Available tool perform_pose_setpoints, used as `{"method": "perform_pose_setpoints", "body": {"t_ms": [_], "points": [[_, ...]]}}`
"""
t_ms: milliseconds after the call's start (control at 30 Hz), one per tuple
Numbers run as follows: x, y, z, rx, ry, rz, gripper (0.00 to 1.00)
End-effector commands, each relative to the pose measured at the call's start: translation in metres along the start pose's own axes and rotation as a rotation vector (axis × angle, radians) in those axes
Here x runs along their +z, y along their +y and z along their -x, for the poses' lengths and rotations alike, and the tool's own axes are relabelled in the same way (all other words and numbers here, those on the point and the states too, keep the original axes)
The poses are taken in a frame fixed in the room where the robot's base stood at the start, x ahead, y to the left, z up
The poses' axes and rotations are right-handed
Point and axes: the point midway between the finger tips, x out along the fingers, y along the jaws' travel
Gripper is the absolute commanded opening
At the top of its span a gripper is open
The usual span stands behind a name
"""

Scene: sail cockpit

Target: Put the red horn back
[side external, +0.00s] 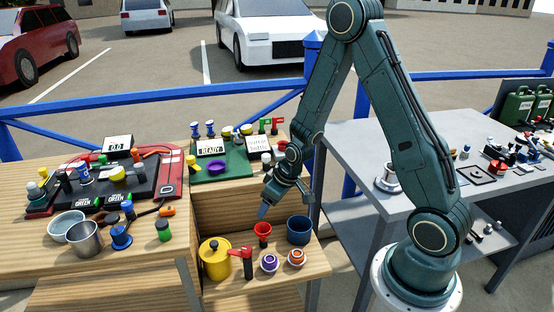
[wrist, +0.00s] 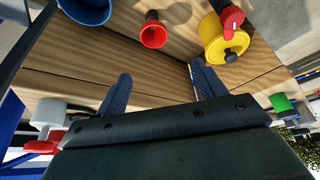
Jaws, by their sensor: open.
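A red horn (side external: 262,231), flared like a small funnel, stands on the low wooden shelf. In the wrist view the red horn (wrist: 153,33) shows at the top, beyond my fingers and roughly between them. My gripper (side external: 264,212) points down above the shelf, just above the horn and apart from it. In the wrist view my gripper (wrist: 161,80) has its two blue fingers spread, with nothing between them. Another red object (side external: 240,253) with a dark body stands in front of the horn; I cannot tell its kind.
On the shelf, a yellow pot (side external: 215,258) stands left of the horn and a blue cup (side external: 299,230) right. Purple (side external: 269,262) and orange (side external: 297,257) ring-shaped items sit in front. A higher wooden step carries a green board (side external: 222,175). A grey table (side external: 440,150) is at right.

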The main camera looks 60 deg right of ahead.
Motion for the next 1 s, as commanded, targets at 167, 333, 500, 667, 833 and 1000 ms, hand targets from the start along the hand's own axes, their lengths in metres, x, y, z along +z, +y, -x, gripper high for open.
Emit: {"method": "perform_pose_setpoints", "body": {"t_ms": [167,333,500,667,833,1000], "points": [[-0.016,-0.012,0.043,0.003,0.016,0.014,0.70],[-0.023,-0.024,0.085,0.004,0.023,0.023,0.70],[-0.024,-0.036,0.127,0.008,0.032,0.028,0.70],[-0.020,-0.048,0.164,0.010,0.040,0.030,0.70],[-0.010,-0.059,0.203,0.011,0.049,0.029,0.70],[0.005,-0.070,0.238,0.013,0.060,0.025,0.70]]}}
